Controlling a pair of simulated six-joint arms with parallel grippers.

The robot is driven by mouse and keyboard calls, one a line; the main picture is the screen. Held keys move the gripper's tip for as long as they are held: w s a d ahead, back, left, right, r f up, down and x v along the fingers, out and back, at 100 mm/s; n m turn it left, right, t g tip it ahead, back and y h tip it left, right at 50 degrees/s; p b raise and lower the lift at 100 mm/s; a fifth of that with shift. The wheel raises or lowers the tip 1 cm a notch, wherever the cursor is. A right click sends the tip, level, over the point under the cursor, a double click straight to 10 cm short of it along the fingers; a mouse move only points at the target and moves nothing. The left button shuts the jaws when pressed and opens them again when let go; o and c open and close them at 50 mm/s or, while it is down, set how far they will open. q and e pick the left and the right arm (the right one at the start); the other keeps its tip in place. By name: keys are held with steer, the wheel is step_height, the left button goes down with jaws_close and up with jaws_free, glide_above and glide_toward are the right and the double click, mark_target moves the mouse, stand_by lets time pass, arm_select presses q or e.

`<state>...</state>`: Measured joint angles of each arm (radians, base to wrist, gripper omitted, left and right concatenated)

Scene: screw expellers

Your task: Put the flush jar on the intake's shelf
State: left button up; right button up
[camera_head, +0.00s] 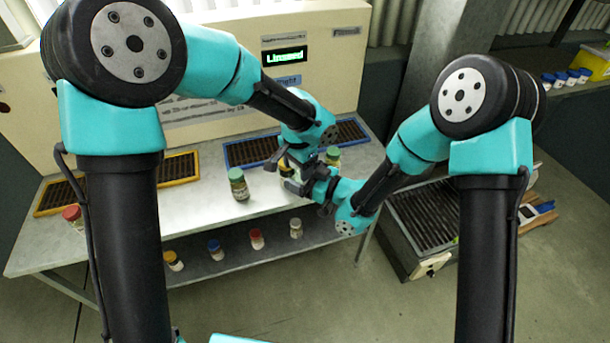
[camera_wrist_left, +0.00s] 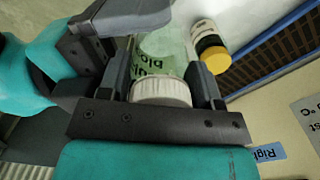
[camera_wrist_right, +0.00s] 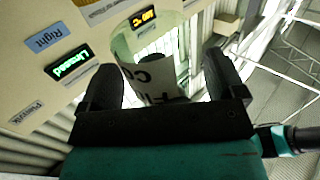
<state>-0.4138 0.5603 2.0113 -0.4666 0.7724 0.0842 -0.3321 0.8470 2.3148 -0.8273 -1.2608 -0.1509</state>
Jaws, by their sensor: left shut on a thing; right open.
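In the left wrist view, my left gripper (camera_wrist_left: 168,75) is shut on a clear jar with a white ribbed lid (camera_wrist_left: 160,92) and a green label; its lettering is only partly readable. In the head view my left gripper (camera_head: 284,162) is over the bench, close to my right gripper (camera_head: 323,188); the arms hide much of what is between them. In the right wrist view, my right gripper (camera_wrist_right: 170,75) is open, with a clear jar (camera_wrist_right: 155,85) with a black-lettered label between or just beyond its fingers. I cannot tell whether both wrist views show the same jar.
A green-lidded jar (camera_head: 238,184) stands on the bench (camera_head: 195,205), with another (camera_head: 333,155) by the grippers. A red-lidded jar (camera_head: 73,215) is far left. Several jars line the lower shelf (camera_head: 235,264). The cream machine's display (camera_head: 284,57) reads Linseed.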

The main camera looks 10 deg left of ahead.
steer(key=shift+c, duration=0.5)
steer(key=c, duration=1.1)
steer(key=o, duration=1.2)
steer(key=shift+d, duration=0.15)
steer(key=v, duration=1.1)
steer(key=shift+s+d, duration=0.15)
steer(key=shift+d, duration=0.2)
